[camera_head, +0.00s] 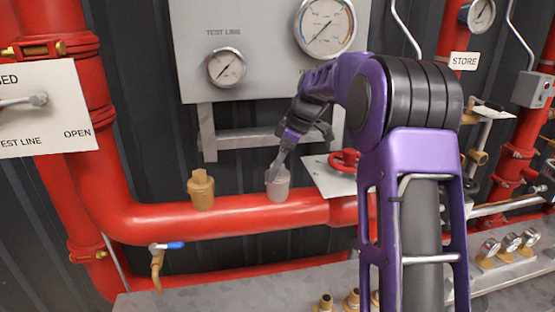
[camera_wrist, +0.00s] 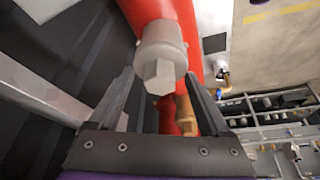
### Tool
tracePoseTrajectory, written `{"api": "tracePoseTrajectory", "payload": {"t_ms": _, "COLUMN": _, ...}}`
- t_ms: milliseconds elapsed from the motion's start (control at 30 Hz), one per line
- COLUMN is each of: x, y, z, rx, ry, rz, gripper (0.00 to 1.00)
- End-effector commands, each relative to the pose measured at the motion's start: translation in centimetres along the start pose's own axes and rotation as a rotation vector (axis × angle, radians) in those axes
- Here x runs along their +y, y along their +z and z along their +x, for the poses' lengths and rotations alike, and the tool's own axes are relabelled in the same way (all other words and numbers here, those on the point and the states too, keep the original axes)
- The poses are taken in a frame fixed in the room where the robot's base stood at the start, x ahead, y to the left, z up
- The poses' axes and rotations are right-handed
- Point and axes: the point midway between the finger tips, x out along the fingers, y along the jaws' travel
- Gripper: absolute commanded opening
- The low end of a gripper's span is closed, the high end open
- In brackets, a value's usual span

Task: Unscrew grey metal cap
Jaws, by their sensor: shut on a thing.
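The grey metal cap (camera_head: 278,186) stands upright on top of the horizontal red pipe (camera_head: 240,218). In the wrist view the cap (camera_wrist: 161,58) is a round body with a smaller faceted knob facing the camera. My gripper (camera_head: 276,170) comes down onto the cap from the upper right. In the wrist view my gripper (camera_wrist: 159,75) has one fingertip on each side of the cap, and it is shut on it. The fingertips partly hide the cap's edges.
A brass cap (camera_head: 201,190) stands on the same pipe to the left. A red handwheel (camera_head: 345,160) with a plate is close on the right. A gauge panel (camera_head: 265,60) is behind. A blue-handled valve (camera_head: 167,246) is below the pipe.

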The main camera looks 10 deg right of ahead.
Motion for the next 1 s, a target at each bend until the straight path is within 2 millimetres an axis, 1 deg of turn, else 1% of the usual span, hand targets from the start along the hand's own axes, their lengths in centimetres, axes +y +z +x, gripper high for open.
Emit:
{"api": "tracePoseTrajectory", "payload": {"t_ms": 33, "x": 0.09, "y": -0.18, "z": -0.47, "rx": 0.001, "ry": -0.022, "rz": -0.046, "gripper": 0.14}}
{"api": "tracePoseTrajectory", "payload": {"t_ms": 200, "x": 0.04, "y": -0.09, "z": -0.21, "rx": 0.0, "ry": -0.071, "rz": -0.168, "gripper": 0.14}}
{"api": "tracePoseTrajectory", "payload": {"t_ms": 567, "x": 0.0, "y": 0.0, "z": -0.04, "rx": -0.001, "ry": -0.08, "rz": -0.193, "gripper": 0.14}}
{"api": "tracePoseTrajectory", "payload": {"t_ms": 667, "x": 0.05, "y": -0.13, "z": -0.29, "rx": 0.0, "ry": -0.096, "rz": -0.231, "gripper": 0.14}}
{"api": "tracePoseTrajectory", "payload": {"t_ms": 967, "x": 0.04, "y": -0.18, "z": -0.39, "rx": 0.001, "ry": -0.206, "rz": -0.491, "gripper": 0.14}}
{"api": "tracePoseTrajectory", "payload": {"t_ms": 1000, "x": 0.09, "y": -0.04, "z": 0.09, "rx": 0.002, "ry": -0.226, "rz": -0.543, "gripper": 0.14}}
